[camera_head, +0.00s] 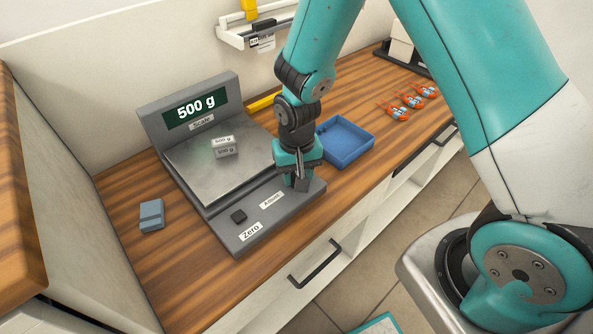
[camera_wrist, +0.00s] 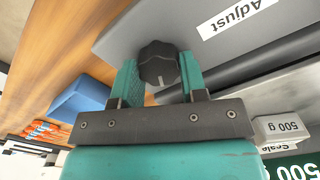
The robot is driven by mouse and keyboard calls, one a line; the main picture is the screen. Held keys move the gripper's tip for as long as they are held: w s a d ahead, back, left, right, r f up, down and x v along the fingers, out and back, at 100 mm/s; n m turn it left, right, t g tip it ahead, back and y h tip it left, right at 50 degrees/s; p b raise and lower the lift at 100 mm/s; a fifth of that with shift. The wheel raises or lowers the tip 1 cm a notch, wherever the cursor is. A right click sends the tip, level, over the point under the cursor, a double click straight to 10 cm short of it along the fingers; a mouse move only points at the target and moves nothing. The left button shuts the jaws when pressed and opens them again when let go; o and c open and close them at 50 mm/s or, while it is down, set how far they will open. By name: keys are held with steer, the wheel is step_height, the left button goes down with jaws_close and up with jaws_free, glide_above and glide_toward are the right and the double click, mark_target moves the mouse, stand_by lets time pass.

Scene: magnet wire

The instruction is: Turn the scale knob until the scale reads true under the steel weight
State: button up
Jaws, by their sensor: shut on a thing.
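The grey scale (camera_head: 226,228) stands on the wooden counter. Its display (camera_head: 195,108) reads 500 g. The steel weight (camera_head: 223,146), labelled 500 g, sits on the metal pan; it also shows in the wrist view (camera_wrist: 281,127). The dark ribbed scale knob (camera_wrist: 158,60) is on the front panel beside the "Adjust" label (camera_wrist: 238,17). My gripper (camera_head: 298,174) points down at the panel's right end. In the wrist view its two teal fingers stand on either side of the knob, shut on it. The knob is partly hidden by the gripper in the head view.
A dark Zero button (camera_head: 238,216) is on the front panel. A blue tray (camera_head: 346,142) lies right of the scale, and a blue-grey block (camera_head: 151,215) lies left. Several orange items (camera_head: 408,101) lie farther right. A wall shelf (camera_head: 256,32) hangs behind.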

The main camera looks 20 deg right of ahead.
steer(key=shift+m, duration=0.4)
steer(key=o, duration=0.9)
step_height(320, 180, up, 18)
steer(key=shift+f+p, duration=0.25)
steer(key=shift+p, duration=0.25)
steer(key=s+a+r+n+y+p, duration=0.1)
steer(key=s+r+n, duration=0.2)
steer(key=s, duration=0.3)
steer(key=s+a+r+n+y+p, duration=0.1)
steer(key=s+a+r+n, duration=0.1)
steer(key=s+r, duration=0.3)
steer(key=s+a+r+n+y+p, duration=0.1)
steer(key=s+r+n, duration=0.3)
steer(key=s, duration=0.4)
steer(key=shift+a+r+n+y, duration=0.2)
steer(key=shift+a+n+y, duration=0.15)
steer(key=shift+y, duration=0.25)
steer(key=shift+w, duration=0.1)
